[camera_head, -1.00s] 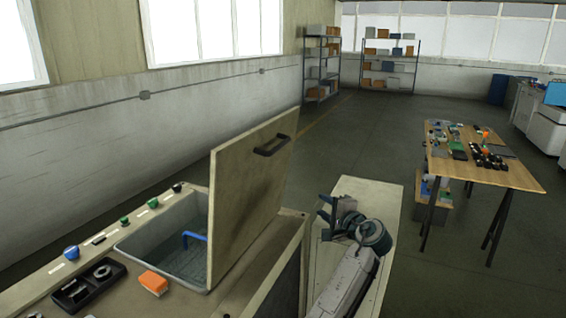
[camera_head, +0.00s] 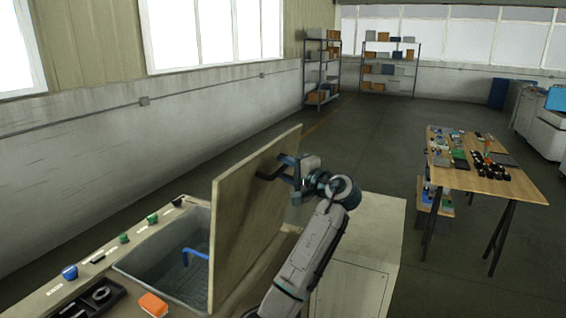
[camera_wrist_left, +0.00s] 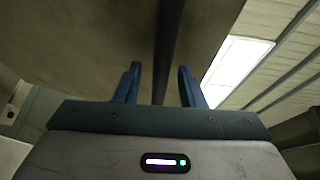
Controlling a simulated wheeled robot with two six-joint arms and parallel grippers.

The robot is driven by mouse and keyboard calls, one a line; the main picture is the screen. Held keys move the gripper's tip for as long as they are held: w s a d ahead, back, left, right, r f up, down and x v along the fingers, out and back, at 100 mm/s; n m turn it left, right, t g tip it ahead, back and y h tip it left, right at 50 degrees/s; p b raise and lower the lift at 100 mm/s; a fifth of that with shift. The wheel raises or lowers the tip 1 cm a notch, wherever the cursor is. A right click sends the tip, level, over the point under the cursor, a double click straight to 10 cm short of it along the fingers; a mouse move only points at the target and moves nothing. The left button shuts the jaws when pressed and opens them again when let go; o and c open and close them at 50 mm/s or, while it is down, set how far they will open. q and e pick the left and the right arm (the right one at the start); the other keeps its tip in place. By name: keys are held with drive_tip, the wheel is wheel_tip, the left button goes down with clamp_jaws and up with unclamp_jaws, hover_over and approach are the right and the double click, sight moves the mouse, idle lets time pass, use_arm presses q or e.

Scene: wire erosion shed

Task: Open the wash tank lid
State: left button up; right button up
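The wash tank lid (camera_head: 240,220) is a flat beige panel, raised and standing steeply tilted at the right side of the open tank (camera_head: 150,265). Its dark bar handle (camera_head: 268,174) is near the top of the face toward my arm. My left gripper (camera_head: 289,172) is at the handle in the head view. In the left wrist view, my gripper's blue fingers (camera_wrist_left: 158,68) are apart, with the dark handle bar (camera_wrist_left: 168,45) running between them. Gaps show beside the bar; whether a finger touches it I cannot tell. My right gripper is not in view.
A blue bent pipe (camera_head: 193,254) shows inside the tank. An orange block (camera_head: 153,304), a black tray (camera_head: 92,298) and several knobs sit on the rim. A table (camera_head: 520,185) with small parts stands at right. Open floor (camera_head: 370,150) lies behind.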

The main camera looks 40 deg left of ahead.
use_arm(q)
drive_tip(key=shift+a, duration=0.5)
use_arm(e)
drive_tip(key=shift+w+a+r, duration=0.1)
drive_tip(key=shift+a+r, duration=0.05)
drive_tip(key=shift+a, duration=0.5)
use_arm(q)
clamp_jaws()
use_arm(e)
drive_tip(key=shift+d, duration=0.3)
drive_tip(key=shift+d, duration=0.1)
